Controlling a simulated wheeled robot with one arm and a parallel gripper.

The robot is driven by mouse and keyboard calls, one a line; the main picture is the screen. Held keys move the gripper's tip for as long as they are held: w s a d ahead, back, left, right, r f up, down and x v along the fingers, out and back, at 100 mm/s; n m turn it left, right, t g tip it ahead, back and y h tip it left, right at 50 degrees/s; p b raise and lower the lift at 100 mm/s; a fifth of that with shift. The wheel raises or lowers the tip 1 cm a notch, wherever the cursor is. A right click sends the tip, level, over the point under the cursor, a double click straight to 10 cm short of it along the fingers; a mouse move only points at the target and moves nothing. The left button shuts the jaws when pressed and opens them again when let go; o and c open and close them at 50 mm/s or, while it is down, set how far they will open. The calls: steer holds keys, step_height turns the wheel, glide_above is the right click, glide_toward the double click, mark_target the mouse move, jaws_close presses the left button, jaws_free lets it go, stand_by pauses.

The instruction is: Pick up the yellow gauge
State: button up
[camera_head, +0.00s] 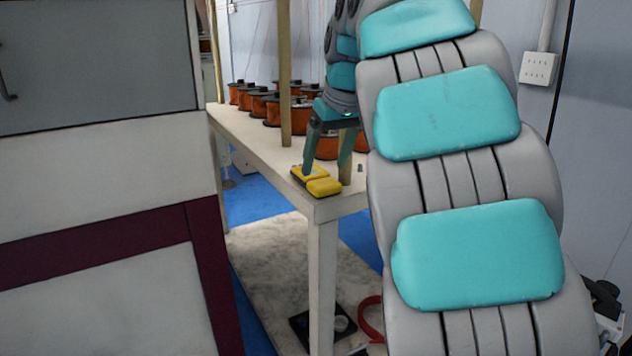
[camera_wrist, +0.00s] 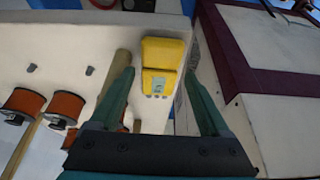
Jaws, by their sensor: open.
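The yellow gauge (camera_head: 322,185) lies on the near corner of the pale table (camera_head: 335,208) in the head view. In the wrist view the gauge (camera_wrist: 162,55) lies close to the table's edge, its small grey face toward my gripper. My gripper (camera_head: 328,172) is open and points down at the gauge. In the wrist view the fingers of my gripper (camera_wrist: 160,80) stand on either side of the gauge, with gaps between. Nothing is held. I cannot tell the exact height of the fingertips over the table.
A wooden post (camera_wrist: 112,85) rises from the table close beside the left finger in the wrist view. Several copper wire spools (camera_head: 272,108) stand farther back on the table. A grey and maroon cabinet (camera_head: 100,200) stands left of the table, across a gap.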

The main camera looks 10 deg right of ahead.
mark_target(322, 180)
steer(key=x, duration=0.4)
steer(key=shift+s+f, duration=0.1)
steer(key=shift+s, duration=0.15)
jaws_close()
stand_by(0.4)
steer(key=shift+r, duration=0.2)
steer(key=shift+r, duration=1.5)
steer(key=shift+s, duration=0.2)
steer(key=s+a+r+b, duration=0.1)
steer(key=s, duration=1.4)
steer(key=shift+s+r, duration=0.3)
